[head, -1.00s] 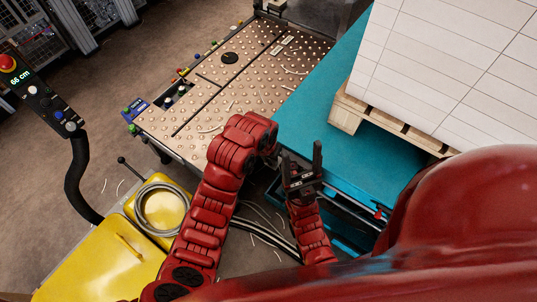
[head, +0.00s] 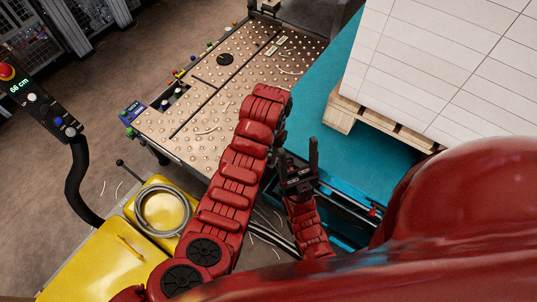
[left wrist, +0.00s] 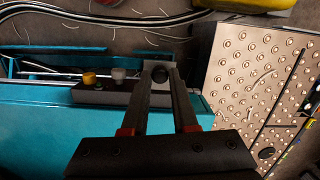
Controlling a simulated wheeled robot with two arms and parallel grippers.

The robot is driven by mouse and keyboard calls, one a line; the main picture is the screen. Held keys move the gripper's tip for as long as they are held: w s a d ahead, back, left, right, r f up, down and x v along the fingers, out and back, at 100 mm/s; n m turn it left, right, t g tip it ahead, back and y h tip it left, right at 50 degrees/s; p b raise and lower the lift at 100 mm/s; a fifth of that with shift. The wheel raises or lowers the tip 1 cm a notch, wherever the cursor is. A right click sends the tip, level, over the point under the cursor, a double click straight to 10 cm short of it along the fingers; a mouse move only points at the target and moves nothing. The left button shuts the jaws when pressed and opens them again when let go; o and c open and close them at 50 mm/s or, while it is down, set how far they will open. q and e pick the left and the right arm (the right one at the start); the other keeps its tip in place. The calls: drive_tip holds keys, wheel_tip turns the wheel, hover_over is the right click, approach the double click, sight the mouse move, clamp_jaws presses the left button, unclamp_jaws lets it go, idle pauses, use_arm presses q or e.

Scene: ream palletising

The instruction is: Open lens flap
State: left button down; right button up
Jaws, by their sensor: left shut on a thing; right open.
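In the left wrist view the two fingers of my left gripper (left wrist: 161,76) come together at their tips on a small dark round knob (left wrist: 160,73). I cannot tell for sure that this plate is the lens flap. In the head view my left arm's end hides its gripper. My right gripper (head: 297,172) is open and empty, its dark fingers pointing up the picture beside the teal table.
The control box (left wrist: 115,98) carries a yellow and a grey button. The teal table (head: 318,95) bears a wooden pallet (head: 340,120) with white reams. A studded ball-top table (head: 240,85) adjoins it. A yellow cover (head: 95,262) with coiled hose (head: 162,211) stands lower left.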

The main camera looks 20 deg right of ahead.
use_arm(q)
drive_tip(key=shift+w+d, duration=0.1)
idle(0.6)
drive_tip(key=c, duration=0.7)
unclamp_jaws()
drive_tip(key=r+p, duration=0.3)
drive_tip(key=r, duration=0.2)
drive_tip(key=w+d+r+p, duration=0.1)
drive_tip(key=r+p, duration=0.3)
drive_tip(key=r, duration=0.2)
drive_tip(key=d+r+p, duration=0.1)
drive_tip(key=r+p, duration=0.3)
drive_tip(key=r, duration=0.2)
drive_tip(key=shift+w+d+r, duration=0.1)
drive_tip(key=shift+w, duration=0.2)
